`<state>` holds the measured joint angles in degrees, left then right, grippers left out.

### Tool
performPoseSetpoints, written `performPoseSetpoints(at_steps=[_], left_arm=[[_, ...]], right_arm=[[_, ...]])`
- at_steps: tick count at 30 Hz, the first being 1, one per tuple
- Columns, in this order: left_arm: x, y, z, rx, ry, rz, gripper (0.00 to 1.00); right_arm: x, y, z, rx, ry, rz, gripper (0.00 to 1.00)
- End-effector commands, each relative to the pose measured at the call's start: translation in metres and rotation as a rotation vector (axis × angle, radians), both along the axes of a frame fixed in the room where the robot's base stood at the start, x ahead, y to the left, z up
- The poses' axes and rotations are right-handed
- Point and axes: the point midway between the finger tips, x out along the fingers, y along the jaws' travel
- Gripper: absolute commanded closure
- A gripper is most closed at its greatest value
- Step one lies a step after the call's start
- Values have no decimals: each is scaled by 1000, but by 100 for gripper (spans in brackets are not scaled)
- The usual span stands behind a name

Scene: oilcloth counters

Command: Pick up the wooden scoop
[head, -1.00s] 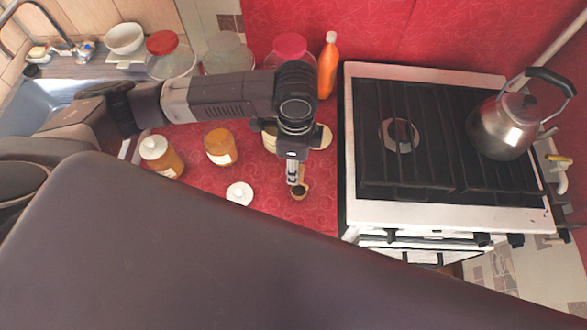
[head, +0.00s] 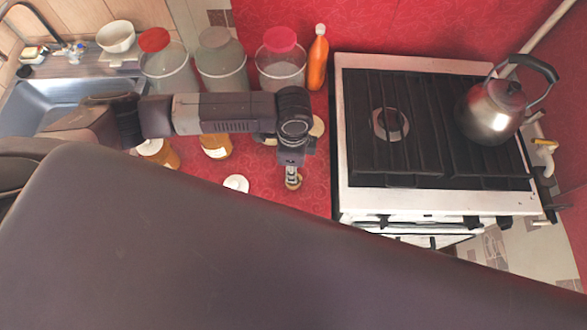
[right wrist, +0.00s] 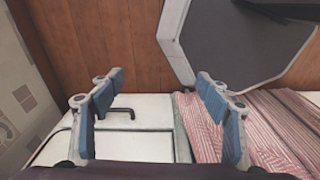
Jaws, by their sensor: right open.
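The wooden scoop (head: 295,185) shows only as a small brown bowl shape on the red counter (head: 316,195), left of the stove. My left gripper (head: 292,181) points down right at it and overlaps it, hiding most of it. I cannot tell whether its fingers are around the scoop or just above it, or whether they are open or shut. My right gripper (right wrist: 160,85) is open and empty in the right wrist view, away from the scoop. It is not in the head view.
A white stove (head: 425,198) with a kettle (head: 490,112) stands to the right. Lidded jars (head: 222,70) and an orange bottle (head: 317,62) stand behind my left arm. A white lid (head: 236,184) and amber jars (head: 216,147) are to the left of the scoop.

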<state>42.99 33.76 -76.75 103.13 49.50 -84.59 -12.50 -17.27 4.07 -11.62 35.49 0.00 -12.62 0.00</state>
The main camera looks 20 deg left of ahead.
Motion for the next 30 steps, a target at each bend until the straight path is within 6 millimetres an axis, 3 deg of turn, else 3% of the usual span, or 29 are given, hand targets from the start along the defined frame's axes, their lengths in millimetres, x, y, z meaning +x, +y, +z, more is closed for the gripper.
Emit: performPoseSetpoints(at_steps=[6, 14, 20, 26, 30], left_arm=[[0, 0, 0, 0, -1, 1, 100], [0, 0, 1, 0, -1, 1, 100], [2, 0, 12, -2, -4, 1, 100], [2, -1, 46, -4, -6, -1, 100], [2, -1, 86, -5, -8, -2, 100]], right_arm=[[1, -1, 0, -2, -1, 1, 30], [2, -9, 0, -10, -2, 1, 30], [2, -11, -2, -13, -3, 0, 30], [2, -11, -8, -12, -4, -1, 30], [2, -11, -15, -12, -4, -1, 30]])
